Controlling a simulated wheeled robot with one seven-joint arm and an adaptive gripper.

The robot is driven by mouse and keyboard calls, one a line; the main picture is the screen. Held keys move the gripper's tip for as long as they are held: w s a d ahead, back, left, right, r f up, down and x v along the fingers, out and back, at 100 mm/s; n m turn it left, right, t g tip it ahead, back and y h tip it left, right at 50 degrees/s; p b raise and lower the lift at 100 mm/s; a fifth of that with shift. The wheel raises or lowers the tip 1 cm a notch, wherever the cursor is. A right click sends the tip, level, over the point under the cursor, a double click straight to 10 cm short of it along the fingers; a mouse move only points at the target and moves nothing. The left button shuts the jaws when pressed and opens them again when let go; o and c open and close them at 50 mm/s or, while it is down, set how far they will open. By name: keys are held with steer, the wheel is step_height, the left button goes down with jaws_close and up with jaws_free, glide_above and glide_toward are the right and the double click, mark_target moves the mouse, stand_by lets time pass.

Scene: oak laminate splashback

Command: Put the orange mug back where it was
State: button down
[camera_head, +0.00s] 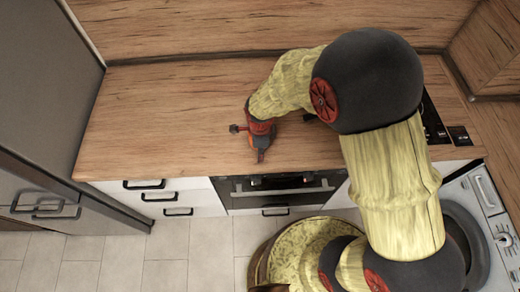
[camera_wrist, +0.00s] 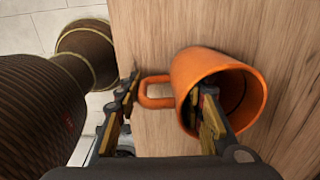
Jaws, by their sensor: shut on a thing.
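The orange mug (camera_wrist: 207,67) shows in the wrist view with its open mouth towards the camera and its handle (camera_wrist: 153,92) to the left. My gripper (camera_wrist: 165,105) has one finger inside the mug and the other outside, beyond the handle. It is shut on the mug's handle-side wall. Wood surface lies behind the mug; I cannot tell whether the mug touches it. In the head view my gripper (camera_head: 259,143) is over the front part of the wooden counter (camera_head: 160,110). I cannot clearly make out the mug there.
The counter is bare to the left of my gripper. An oven (camera_head: 275,190) and white drawers (camera_head: 163,198) are below its front edge. A grey fridge (camera_head: 40,80) stands at the left, a washing machine (camera_head: 487,205) at the right. A dark hob (camera_head: 432,125) is partly hidden by my arm.

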steer(key=shift+f, duration=0.1)
steer(key=c, duration=1.2)
jaws_free()
steer(key=shift+o, duration=0.3)
steer(key=r, duration=0.4)
steer(key=r+p, duration=0.1)
steer(key=r, duration=0.7)
steer(key=shift+s+r, duration=0.1)
steer(key=shift+s, duration=0.2)
steer(key=shift+d+r, duration=0.1)
steer(key=shift+r, duration=0.2)
steer(key=s+d+r+n+t, duration=0.2)
steer(key=s+d+r+n, duration=0.5)
steer(key=r+n, duration=0.2)
steer(key=s+d+r+n+t, duration=0.3)
steer(key=s+d+r+n, duration=0.4)
steer(key=r, duration=0.6)
steer(key=shift+d+n, duration=0.15)
steer(key=shift+n, duration=1.05)
